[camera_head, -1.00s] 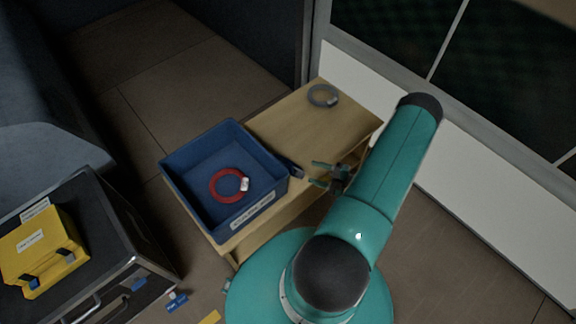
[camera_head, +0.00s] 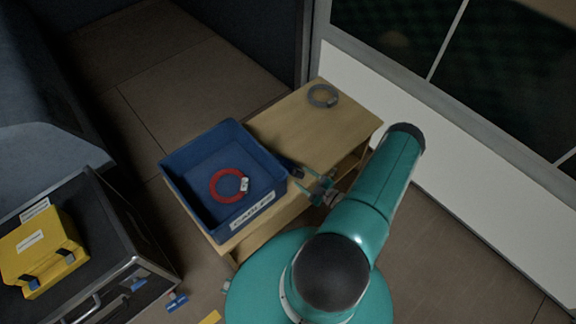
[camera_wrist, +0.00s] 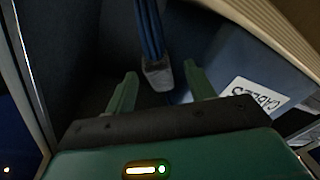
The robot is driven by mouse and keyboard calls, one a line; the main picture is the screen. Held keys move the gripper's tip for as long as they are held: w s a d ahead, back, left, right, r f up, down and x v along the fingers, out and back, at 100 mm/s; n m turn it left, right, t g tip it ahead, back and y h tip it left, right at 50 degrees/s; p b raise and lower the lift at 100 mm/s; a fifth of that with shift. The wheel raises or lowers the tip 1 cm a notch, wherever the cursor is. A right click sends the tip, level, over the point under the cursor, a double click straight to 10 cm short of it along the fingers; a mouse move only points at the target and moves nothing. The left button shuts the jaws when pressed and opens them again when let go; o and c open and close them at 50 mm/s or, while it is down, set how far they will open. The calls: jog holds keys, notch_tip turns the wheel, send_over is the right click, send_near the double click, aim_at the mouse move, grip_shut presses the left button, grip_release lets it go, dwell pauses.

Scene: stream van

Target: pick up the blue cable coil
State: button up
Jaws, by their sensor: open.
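The blue cable coil (camera_wrist: 149,28) shows in the wrist view as a bundle of dark blue strands with a grey clip at its near end. In the head view the coil (camera_head: 288,165) is a small dark shape, seen almost edge-on, by the right wall of the blue bin on the wooden shelf unit. My gripper (camera_head: 306,181) is open just right of it. In the wrist view my gripper (camera_wrist: 161,71) has its two green fingers spread on either side of the clip, with nothing clamped. Whether the fingers touch the coil I cannot tell.
The blue bin (camera_head: 183,196), labelled CABLES, holds a red cable coil (camera_head: 216,191). A grey coil (camera_head: 314,98) lies on the wooden top (camera_head: 290,125). A black case (camera_head: 113,215) with a yellow box (camera_head: 45,262) stands at left. A white wall panel (camera_head: 480,190) is at right.

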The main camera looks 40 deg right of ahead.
aim_at(295, 171)
jog(key=w, duration=0.3)
jog(key=w+a, duration=0.1)
jog(key=w, duration=0.1)
jog(key=shift+r, duration=0.2)
grip_shut()
